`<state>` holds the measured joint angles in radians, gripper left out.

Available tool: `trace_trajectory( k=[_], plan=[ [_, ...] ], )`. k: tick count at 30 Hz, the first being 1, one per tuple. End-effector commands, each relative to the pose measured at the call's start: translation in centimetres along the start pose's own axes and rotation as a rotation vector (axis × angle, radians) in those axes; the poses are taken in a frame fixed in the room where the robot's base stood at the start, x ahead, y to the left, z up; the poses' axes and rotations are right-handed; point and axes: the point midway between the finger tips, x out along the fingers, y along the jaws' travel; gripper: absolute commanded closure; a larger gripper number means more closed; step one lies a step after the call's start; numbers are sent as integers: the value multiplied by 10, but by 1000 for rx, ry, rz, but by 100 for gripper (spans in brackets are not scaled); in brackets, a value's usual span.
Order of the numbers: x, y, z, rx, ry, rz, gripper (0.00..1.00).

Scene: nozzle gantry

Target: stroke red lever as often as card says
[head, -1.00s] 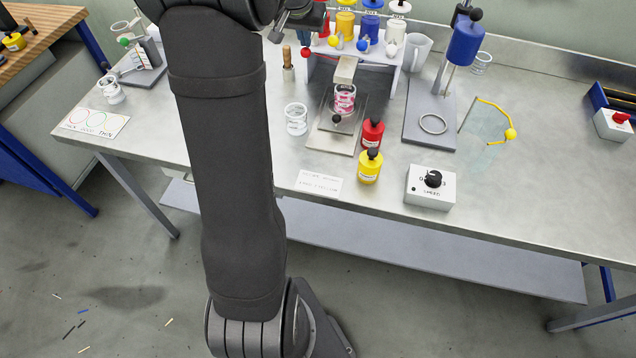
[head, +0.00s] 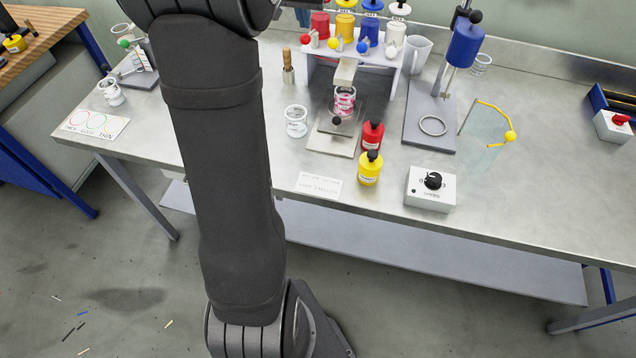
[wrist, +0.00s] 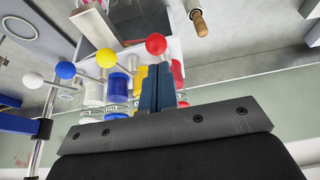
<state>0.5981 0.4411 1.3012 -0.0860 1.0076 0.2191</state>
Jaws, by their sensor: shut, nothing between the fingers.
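The red lever's ball (head: 306,39) is at the left end of a row of lever balls on the dispenser rack, level with the others. It also shows in the wrist view (wrist: 156,43). My gripper's blue fingers (wrist: 160,88) are shut and empty, just beyond the red ball in that picture; I cannot tell whether they touch the lever. In the head view my gripper is mostly outside the top edge. A white card (head: 319,185) lies at the table's front edge; its small print is not legible. A can with pink-red on it (head: 344,101) stands under the spout.
Yellow (head: 333,41), blue (head: 362,46) and white (head: 390,50) lever balls stand right of the red one. A wooden-handled tool (head: 288,66) stands left of the rack. An open white can (head: 296,121), red bottle (head: 372,135) and yellow bottle (head: 369,168) stand in front.

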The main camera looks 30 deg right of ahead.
Motion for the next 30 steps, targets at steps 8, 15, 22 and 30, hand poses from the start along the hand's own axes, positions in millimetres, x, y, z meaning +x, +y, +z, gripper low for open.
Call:
trace_trajectory(
  k=[8, 15, 22, 30],
  plan=[
    [5, 0, 2, 0, -1, 0, 100],
    [16, 0, 6, 0, 0, 0, 100],
    [27, 0, 11, 0, -1, 0, 100],
    [40, 0, 17, 0, -2, 1, 100]
  ],
)
